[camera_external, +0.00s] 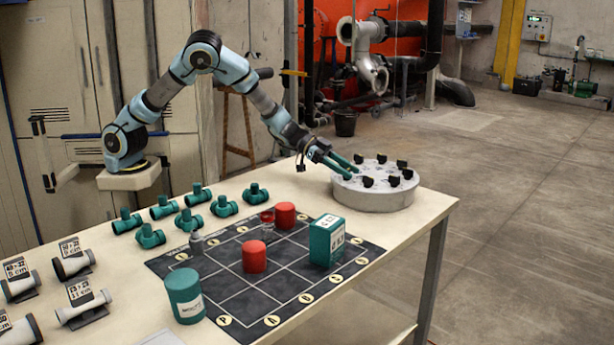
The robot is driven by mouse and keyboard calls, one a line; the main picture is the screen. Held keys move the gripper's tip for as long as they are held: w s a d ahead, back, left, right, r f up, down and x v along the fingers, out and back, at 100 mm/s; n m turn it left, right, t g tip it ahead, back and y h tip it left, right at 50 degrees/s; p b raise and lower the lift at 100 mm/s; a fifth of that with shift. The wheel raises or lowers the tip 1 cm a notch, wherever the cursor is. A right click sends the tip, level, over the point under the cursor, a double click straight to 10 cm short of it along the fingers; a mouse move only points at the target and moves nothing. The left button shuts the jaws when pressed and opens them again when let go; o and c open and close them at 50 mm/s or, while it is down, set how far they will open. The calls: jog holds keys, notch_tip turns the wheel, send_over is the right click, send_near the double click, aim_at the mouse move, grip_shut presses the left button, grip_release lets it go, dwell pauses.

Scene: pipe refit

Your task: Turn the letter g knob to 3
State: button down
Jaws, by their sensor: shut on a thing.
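A round grey unit (372,198) stands at the far right end of the table, with several black knobs (408,174) spaced around its top. The letters and numbers by the knobs are too small to read, so I cannot tell which is the letter g knob. My gripper (352,172) reaches in from the left, with its teal fingers over the unit's left rim. The fingers are shut on a knob at that edge, which they mostly hide. I cannot tell which way that knob points.
A dark gridded mat (225,280) on the table (440,205) holds red cylinders (254,257), a teal box (326,240) and a teal can (185,296). Several teal pipe fittings (150,236) lie to its left. White pipe pieces (80,306) are at the front left.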

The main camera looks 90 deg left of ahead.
jog(key=m+g+h+p, duration=0.3)
jog(key=m+h+p, duration=0.1)
jog(key=shift+r+m+g, duration=0.15)
jog(key=shift+m+g, duration=0.15)
jog(key=shift+g, duration=0.1)
jog(key=m+g, duration=0.1)
jog(key=m+g+h+p, duration=0.1)
jog(key=m+g, duration=0.1)
jog(key=m+g+h, duration=0.1)
jog(key=g, duration=0.1)
jog(key=shift+f+m+p, duration=0.25)
jog(key=shift+m+p, duration=0.05)
jog(key=shift+c, duration=1.9)
grip_release()
jog(key=b+v, duration=0.1)
jog(key=v, duration=0.4)
jog(key=b+v, duration=0.1)
jog(key=v, duration=0.4)
jog(key=shift+w, duration=0.2)
jog(key=shift+s+a+r, duration=0.1)
jog(key=shift+a+r, duration=0.1)
jog(key=shift+a, duration=0.2)
